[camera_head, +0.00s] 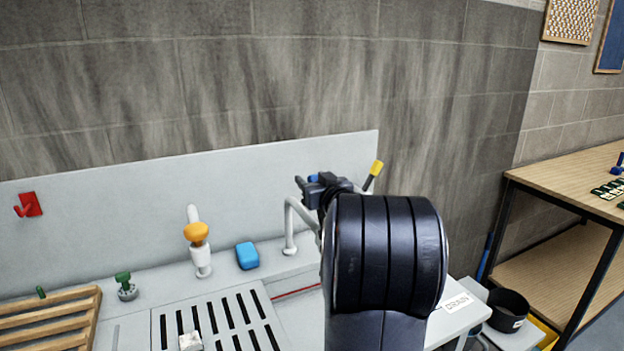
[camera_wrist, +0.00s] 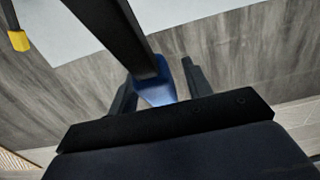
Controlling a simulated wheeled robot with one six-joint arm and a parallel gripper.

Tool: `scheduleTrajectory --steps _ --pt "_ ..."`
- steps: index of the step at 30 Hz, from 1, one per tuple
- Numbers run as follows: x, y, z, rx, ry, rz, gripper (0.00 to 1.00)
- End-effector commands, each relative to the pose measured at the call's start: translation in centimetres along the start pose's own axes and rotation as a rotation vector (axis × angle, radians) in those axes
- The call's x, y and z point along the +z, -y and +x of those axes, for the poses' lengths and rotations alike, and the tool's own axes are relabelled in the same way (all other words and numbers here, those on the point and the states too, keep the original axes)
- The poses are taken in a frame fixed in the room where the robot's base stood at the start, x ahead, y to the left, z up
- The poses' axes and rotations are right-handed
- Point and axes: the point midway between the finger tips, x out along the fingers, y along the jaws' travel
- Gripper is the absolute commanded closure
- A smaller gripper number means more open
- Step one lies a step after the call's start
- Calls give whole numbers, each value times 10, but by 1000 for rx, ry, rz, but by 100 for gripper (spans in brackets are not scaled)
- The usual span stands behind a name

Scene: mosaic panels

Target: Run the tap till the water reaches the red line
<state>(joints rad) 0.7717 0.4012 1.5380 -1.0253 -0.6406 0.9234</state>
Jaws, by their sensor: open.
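The grey tap (camera_head: 291,222) rises from the sink's back ledge, its spout bent over at the top. My gripper (camera_head: 311,182) is open, high beside the tap and in front of the back panel. In the wrist view my gripper (camera_wrist: 160,88) has a blue end piece (camera_wrist: 157,91) of a dark bar between its spread fingers; I cannot tell whether they touch it. The blue piece also shows small in the head view (camera_head: 313,178). A yellow-tipped lever (camera_head: 376,168) stands to the right. The red line (camera_head: 297,292) shows partly at the basin; my arm hides most of the basin, and the water level cannot be seen.
A slatted drain grid (camera_head: 218,318), a blue block (camera_head: 247,256), an orange-topped white fitting (camera_head: 197,242) and a small green valve (camera_head: 126,286) are left of the tap. A DRAIN label (camera_head: 458,302) is at right. A black pot (camera_head: 508,309) and a wooden bench (camera_head: 565,185) stand farther right.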

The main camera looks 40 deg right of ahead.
Motion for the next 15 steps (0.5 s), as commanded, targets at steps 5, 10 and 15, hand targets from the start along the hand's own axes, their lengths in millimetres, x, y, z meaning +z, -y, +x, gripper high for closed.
scheduleTrajectory --steps 5,10,15 --pt "0 0 5 0 0 0 53" --pt "0 0 5 0 0 0 53" --pt "0 0 5 0 1 0 65"
